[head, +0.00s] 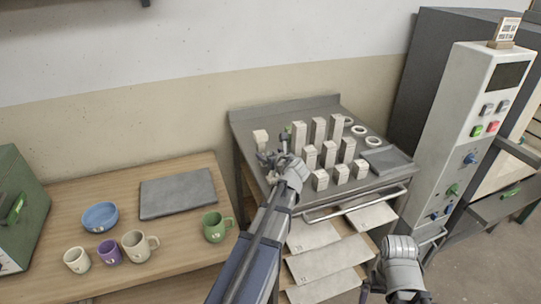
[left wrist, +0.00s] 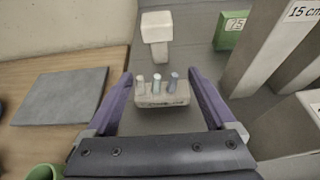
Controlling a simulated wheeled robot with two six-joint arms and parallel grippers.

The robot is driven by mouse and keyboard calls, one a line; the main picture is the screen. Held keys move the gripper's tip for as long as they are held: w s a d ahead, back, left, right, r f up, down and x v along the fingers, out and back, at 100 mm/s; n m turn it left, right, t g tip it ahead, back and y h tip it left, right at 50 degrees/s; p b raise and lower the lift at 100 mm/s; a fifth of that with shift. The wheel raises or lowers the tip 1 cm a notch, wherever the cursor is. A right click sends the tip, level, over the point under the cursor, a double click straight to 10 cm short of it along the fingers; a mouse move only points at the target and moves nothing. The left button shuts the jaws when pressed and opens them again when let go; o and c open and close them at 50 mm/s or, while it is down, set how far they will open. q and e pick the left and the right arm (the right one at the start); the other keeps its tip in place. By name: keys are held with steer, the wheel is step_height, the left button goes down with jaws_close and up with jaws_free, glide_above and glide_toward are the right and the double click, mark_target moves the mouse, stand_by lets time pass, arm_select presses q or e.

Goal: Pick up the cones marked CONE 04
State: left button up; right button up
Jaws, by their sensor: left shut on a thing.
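My left gripper (head: 268,162) is over the left part of the grey metal cart top. In the left wrist view its two purple fingers (left wrist: 160,95) are on either side of a small pale cone pack (left wrist: 163,99), a block with three short cones standing in it, white to bluish. In the head view the pack is mostly hidden by the gripper. My right arm's end (head: 398,270) shows at the bottom right; its fingers cannot be made out.
Several pale test pillars (head: 318,130) stand right of the left gripper. A pale mallet-shaped block (left wrist: 158,32) and a green block (left wrist: 230,30) are beyond it. White rings (head: 358,130) lie behind. The wooden table (head: 180,255) holds mugs and a bowl. A card (head: 507,29) tops the control cabinet.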

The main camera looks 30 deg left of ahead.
step_height(320, 180, up, 9)
steer(key=p, duration=0.8)
steer(key=shift+f, duration=0.15)
